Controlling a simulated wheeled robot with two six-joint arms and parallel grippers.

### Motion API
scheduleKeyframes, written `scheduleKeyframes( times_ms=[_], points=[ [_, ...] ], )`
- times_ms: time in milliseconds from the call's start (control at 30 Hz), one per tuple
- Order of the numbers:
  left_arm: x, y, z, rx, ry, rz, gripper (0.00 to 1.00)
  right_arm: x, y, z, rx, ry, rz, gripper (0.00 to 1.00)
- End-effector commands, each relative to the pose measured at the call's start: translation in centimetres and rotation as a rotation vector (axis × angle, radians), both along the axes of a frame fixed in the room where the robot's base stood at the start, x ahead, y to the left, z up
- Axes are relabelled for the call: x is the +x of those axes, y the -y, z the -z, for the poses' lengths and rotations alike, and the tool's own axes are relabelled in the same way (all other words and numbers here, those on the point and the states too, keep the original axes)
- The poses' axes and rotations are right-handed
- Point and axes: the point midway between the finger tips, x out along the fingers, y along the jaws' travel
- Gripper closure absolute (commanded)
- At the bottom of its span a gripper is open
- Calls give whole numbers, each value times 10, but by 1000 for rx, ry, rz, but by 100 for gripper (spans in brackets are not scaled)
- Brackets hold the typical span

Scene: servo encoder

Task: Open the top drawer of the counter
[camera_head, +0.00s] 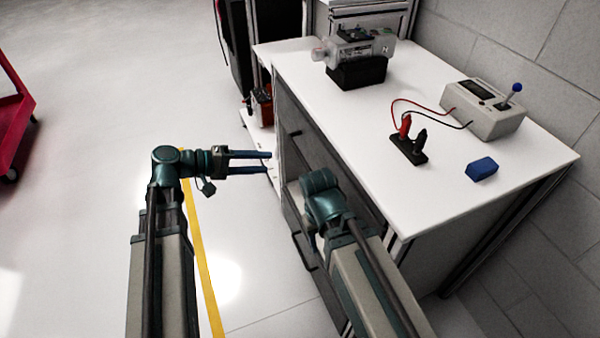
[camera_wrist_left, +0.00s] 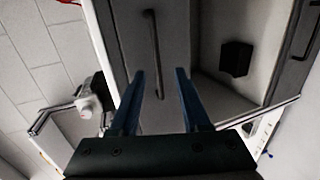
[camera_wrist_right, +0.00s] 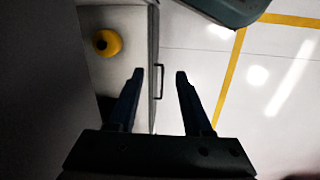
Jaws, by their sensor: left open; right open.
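The counter (camera_head: 330,75) has a white top and dark grey drawer fronts on its left side. The upper front carries a dark bar handle (camera_head: 295,134), which also shows in the left wrist view (camera_wrist_left: 152,45). My left gripper (camera_head: 269,162) is open and empty, just outside the drawer fronts. In the left wrist view the handle is beyond its fingertips, apart from them. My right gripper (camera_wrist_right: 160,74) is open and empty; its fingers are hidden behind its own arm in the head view. A lower handle (camera_head: 302,252) shows beside my right arm.
A lower drawer appears pulled out; a black block (camera_wrist_left: 236,58) and a yellow round object (camera_wrist_right: 107,42) show inside. On the countertop are a device on a black base (camera_head: 357,72), a meter box (camera_head: 485,112), probes (camera_head: 408,148) and a blue block (camera_head: 482,168).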

Motion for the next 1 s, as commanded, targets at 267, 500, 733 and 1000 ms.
scheduleKeyframes(
  times_ms=[267, 500, 733, 1000],
  points=[
    [10, -21, 3, -97, 32, -54, 53, 0, 0, 25, 0, 0, 0, 50],
    [13, -15, 4, -100, 33, -54, 53, 0, 0, 26, 0, 0, 0, 50],
    [28, 22, 14, -99, 33, -50, 53, 0, 0, 36, 0, 0, 0, 50],
    [48, 70, 24, -98, 33, -51, 53, 0, 0, 46, 0, 0, 0, 50]
  ],
)
